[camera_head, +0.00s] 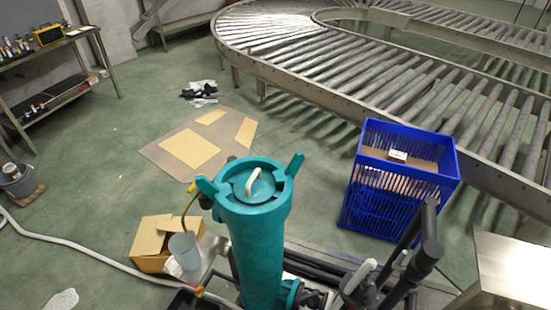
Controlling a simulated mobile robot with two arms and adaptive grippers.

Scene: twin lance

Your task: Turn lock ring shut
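A tall teal canister (257,250) stands upright in the lower middle of the head view. Its teal lock ring (254,208) surrounds the top, with one lug sticking out at the left and another at the upper right. Inside the ring sits a teal round lid (266,189) with a cream arched handle. Whether the ring is locked cannot be told from this view. I see no gripper on or near the ring; neither of my grippers is recognisable in view.
Black pipes (408,250) rise right of the canister. A blue slatted crate (403,180) stands behind them. A cardboard box (152,243) and a whitish cup (184,250) are at the left. A roller conveyor (345,75) curves behind.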

